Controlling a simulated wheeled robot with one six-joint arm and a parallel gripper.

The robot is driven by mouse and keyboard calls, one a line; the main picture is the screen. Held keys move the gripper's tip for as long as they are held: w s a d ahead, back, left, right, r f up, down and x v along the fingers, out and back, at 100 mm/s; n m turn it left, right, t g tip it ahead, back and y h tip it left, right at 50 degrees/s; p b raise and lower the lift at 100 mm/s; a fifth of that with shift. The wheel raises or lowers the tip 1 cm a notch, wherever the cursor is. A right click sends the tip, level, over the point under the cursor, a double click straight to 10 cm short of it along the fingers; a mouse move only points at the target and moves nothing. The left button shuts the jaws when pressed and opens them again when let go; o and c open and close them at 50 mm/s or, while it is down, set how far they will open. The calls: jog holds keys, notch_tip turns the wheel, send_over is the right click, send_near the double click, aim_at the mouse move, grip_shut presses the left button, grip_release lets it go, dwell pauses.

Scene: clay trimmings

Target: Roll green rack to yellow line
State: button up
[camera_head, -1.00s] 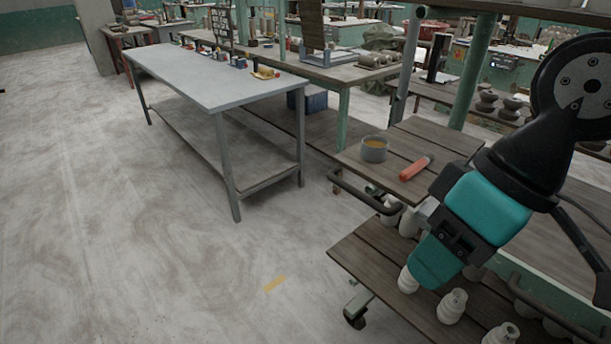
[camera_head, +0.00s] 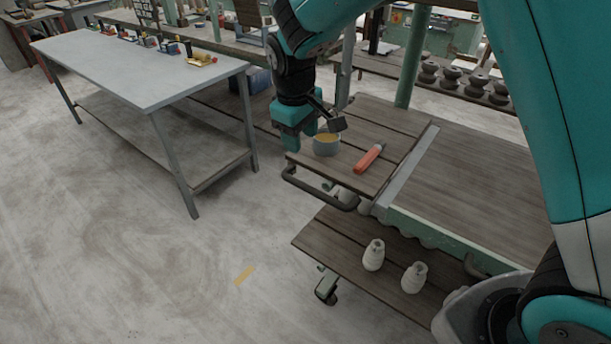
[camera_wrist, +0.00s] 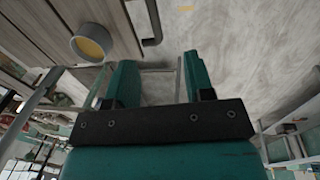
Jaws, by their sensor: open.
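The green rack is a wheeled cart with plank shelves (camera_head: 335,250), a green frame (camera_head: 430,238) and a caster (camera_head: 326,286). Its dark bar handle (camera_head: 318,195) sticks out from the upper shelf's near edge; it also shows in the wrist view (camera_wrist: 152,24). The yellow line (camera_head: 245,275) is a short worn strip on the floor, left of the caster; a bit shows at the wrist view's top edge (camera_wrist: 186,8). My gripper (camera_head: 301,139) is open and empty, above the shelf's left corner. In the wrist view the handle lies beyond my fingertips (camera_wrist: 160,75), apart from them.
A grey pot with yellow contents (camera_head: 326,147) stands close beside my gripper. A red-orange tool (camera_head: 369,159) lies on the same shelf. White clay pieces (camera_head: 374,255) stand on the lower shelf. A grey metal table (camera_head: 140,75) stands at left. The floor around the yellow strip is clear.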

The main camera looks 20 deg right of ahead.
aim_at(307, 186)
jog(key=shift+h, duration=0.4)
jog(key=w+d+f+p, duration=0.1)
jog(key=f, duration=0.5)
jog(key=w+f+p, duration=0.1)
jog(key=f, duration=0.5)
jog(key=w+d+f+p, duration=0.1)
jog(key=w+f, duration=0.1)
jog(key=f, duration=0.4)
jog(key=shift+d+f, duration=0.35)
jog(key=shift+c, duration=0.2)
grip_shut()
